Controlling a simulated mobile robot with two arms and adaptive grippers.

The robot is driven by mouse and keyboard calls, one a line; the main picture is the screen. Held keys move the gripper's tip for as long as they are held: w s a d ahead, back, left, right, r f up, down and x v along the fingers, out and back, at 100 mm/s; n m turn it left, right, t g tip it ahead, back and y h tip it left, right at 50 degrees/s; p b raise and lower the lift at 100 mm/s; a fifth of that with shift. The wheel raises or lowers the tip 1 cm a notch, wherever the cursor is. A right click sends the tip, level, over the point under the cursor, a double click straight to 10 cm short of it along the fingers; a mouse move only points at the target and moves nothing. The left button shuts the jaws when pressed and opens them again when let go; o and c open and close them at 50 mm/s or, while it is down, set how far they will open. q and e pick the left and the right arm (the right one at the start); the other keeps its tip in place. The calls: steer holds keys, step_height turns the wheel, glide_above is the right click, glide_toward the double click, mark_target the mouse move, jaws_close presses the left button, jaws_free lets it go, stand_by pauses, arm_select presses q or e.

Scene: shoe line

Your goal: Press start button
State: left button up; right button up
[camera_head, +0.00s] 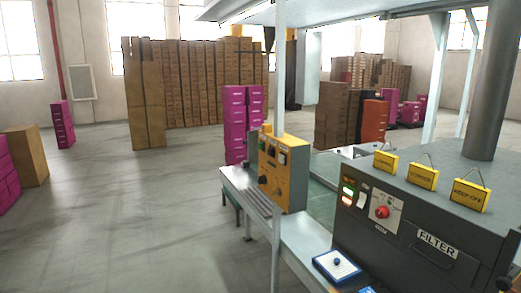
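A dark grey machine labelled FILTER (437,243) stands at the right. Its front has lit green and red indicators (348,192), a white switch (362,200) and a red round control (382,212) on a light plate. A yellow control box (290,180) stands left of it, with dark knobs and small controls on its side. A blue-and-white box (337,266) with a dark blue round knob sits at the bottom. I cannot read which control is the start button. Neither of my grippers shows in this view.
A metal roller bench (245,192) runs beside the yellow box, and a light upright post (278,110) stands in front. Yellow tags, one reading KEEP OFF (470,195), stand on the machine. Stacked brown boxes (200,85) and magenta boxes (235,125) stand behind.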

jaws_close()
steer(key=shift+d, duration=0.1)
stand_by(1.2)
